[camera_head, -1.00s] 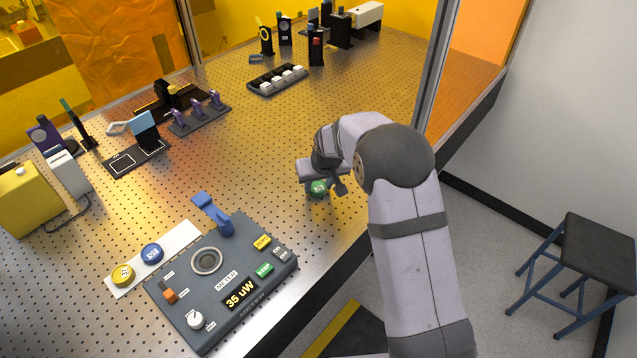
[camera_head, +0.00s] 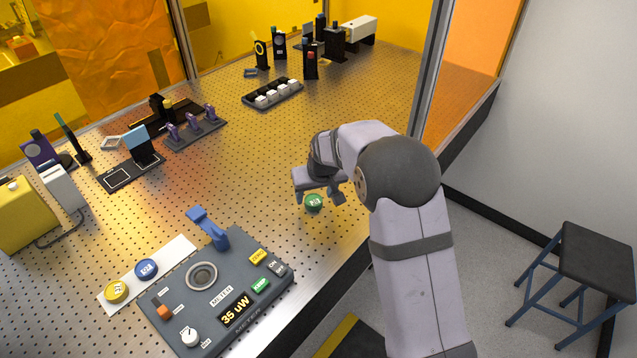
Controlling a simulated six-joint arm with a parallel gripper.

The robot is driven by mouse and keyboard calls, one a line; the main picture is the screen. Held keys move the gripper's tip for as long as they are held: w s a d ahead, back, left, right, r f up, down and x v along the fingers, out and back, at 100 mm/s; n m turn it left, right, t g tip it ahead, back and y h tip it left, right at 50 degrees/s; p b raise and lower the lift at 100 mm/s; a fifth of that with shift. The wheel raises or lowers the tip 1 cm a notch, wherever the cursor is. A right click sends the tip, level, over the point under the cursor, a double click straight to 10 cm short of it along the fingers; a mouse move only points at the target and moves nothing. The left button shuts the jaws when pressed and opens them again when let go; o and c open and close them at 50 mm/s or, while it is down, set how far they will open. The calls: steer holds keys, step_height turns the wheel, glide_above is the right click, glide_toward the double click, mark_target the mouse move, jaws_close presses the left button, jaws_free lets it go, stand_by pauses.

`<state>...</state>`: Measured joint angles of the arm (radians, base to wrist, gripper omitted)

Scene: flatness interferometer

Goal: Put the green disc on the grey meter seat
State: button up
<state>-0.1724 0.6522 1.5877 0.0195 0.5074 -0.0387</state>
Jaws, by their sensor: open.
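The green disc (camera_head: 314,203) lies on the perforated table near its right edge, with a white mark on its top. My gripper (camera_head: 320,199) is open right at the disc, one finger on each side of it in this view; I cannot tell whether the fingers touch it. The grey meter (camera_head: 222,296) sits at the front left of the disc. Its round ringed seat (camera_head: 201,277) is empty. The meter's display reads 35 uW.
A blue lever (camera_head: 208,227) stands up at the meter's back edge. A yellow disc (camera_head: 116,291) and a blue disc (camera_head: 146,268) lie on a white strip (camera_head: 181,249) left of the meter. The table (camera_head: 250,165) is clear between disc and meter.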

steer(key=b+v, duration=0.2)
steer(key=v, duration=0.7)
steer(key=shift+r, duration=0.25)
steer(key=s+d+f+g, duration=0.1)
steer(key=s+d+f, duration=0.1)
steer(key=s, duration=0.4)
steer(key=s+d+f+m+g, duration=0.1)
steer(key=s+d+f, duration=0.1)
steer(key=s, duration=0.4)
steer(key=shift+s+d+h, duration=0.3)
steer(key=shift+s+d, duration=0.1)
steer(key=shift+d, duration=0.45)
steer(key=shift+o, duration=0.5)
steer(key=s+d+f+g, duration=0.1)
steer(key=s+f, duration=0.1)
steer(key=s, duration=0.6)
steer(key=s+d+f+m+g, duration=0.1)
steer(key=s+d+f, duration=0.1)
steer(key=s, duration=0.7)
steer(key=shift+d+f+g, duration=0.3)
steer(key=shift+d+f, duration=0.05)
steer(key=shift+f, duration=0.3)
steer(key=shift+s, duration=0.15)
